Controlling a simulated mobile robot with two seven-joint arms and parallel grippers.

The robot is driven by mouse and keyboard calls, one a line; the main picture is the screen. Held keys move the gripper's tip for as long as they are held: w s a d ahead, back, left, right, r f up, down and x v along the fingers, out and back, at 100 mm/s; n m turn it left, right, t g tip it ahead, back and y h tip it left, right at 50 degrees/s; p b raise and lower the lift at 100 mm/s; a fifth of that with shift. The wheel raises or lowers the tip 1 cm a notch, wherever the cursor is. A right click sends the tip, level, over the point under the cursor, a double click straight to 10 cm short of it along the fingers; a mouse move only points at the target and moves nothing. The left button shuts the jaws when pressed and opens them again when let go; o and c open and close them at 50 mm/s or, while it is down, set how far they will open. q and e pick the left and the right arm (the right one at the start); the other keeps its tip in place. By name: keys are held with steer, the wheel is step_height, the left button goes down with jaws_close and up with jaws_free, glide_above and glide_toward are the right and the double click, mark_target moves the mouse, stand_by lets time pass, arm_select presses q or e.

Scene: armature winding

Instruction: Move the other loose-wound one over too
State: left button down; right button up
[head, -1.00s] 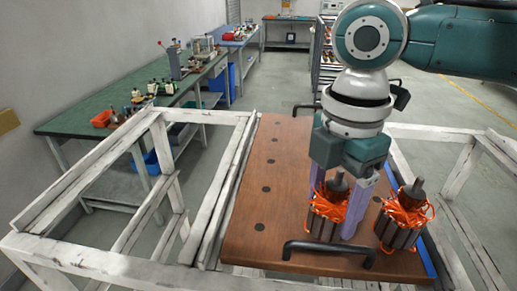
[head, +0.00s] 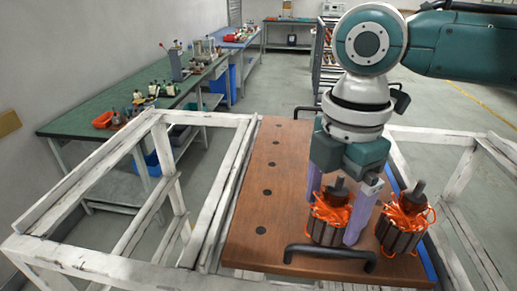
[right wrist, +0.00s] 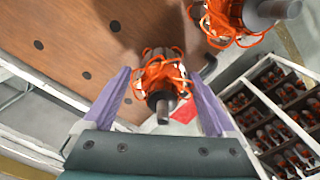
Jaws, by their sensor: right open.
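Two armatures with loose orange windings stand upright on the brown wooden board. The left armature (head: 328,222) is near the front handle, and the right armature (head: 403,222) is at the board's right edge. My right gripper (head: 333,218) is open, with its lilac fingers on either side of the left armature. In the right wrist view this armature (right wrist: 163,78) lies between the spread fingers (right wrist: 160,100), with a gap to each. The other armature (right wrist: 235,18) shows at the top of that view. My left gripper is not in view.
The board (head: 262,200) has dark round holes and black handles (head: 328,256); its left part is bare. White frames (head: 130,258) flank it. A green bench (head: 90,115) with small parts stands at the back left. A rack of parts (right wrist: 290,105) shows in the right wrist view.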

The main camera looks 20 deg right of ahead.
step_height(320, 180, up, 10)
steer(key=shift+b, duration=1.15)
